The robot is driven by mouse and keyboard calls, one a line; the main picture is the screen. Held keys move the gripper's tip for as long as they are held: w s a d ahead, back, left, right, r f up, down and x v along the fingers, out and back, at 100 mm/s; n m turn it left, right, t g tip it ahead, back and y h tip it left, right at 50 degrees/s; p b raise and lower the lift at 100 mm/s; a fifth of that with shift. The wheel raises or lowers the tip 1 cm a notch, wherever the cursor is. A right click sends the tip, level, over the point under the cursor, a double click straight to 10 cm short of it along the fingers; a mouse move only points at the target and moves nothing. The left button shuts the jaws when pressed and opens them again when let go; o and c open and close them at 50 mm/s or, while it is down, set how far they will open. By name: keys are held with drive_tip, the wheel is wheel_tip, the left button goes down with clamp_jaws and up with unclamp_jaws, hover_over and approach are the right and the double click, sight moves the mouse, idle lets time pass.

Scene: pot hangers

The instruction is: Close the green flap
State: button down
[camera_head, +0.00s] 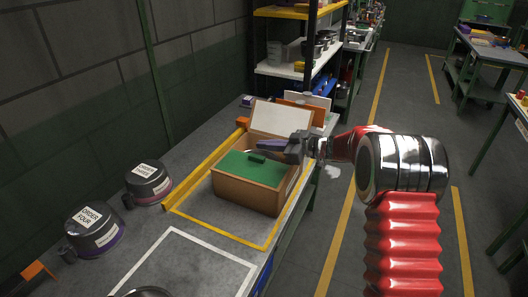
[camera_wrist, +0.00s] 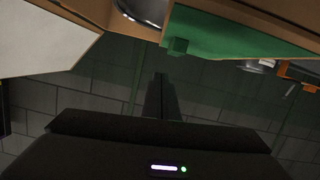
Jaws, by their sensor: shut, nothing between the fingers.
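A brown box (camera_head: 245,193) stands on the workbench. Its green flap (camera_head: 240,168) lies across the front part of the top, with a small green handle (camera_head: 257,157) near its inner edge. The green flap also shows at the upper right of the wrist view (camera_wrist: 225,35). A white flap (camera_head: 281,119) stands open at the back of the box and shows at the left of the wrist view (camera_wrist: 40,35). My gripper (camera_head: 262,145) is shut and empty, just above and behind the green handle. I cannot tell whether it touches the flap. Something shiny (camera_wrist: 145,10) shows inside the box.
A yellow rail (camera_head: 207,168) runs left of the box. Two dark labelled canisters (camera_head: 148,182) (camera_head: 92,228) stand to its left. Orange and white panels (camera_head: 303,103) and a shelf rack (camera_head: 295,70) are behind. The white-outlined bench area in front is mostly clear.

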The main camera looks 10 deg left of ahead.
drive_tip(key=v, duration=1)
drive_tip(key=shift+r, duration=0.35)
drive_tip(key=shift+w, duration=0.1)
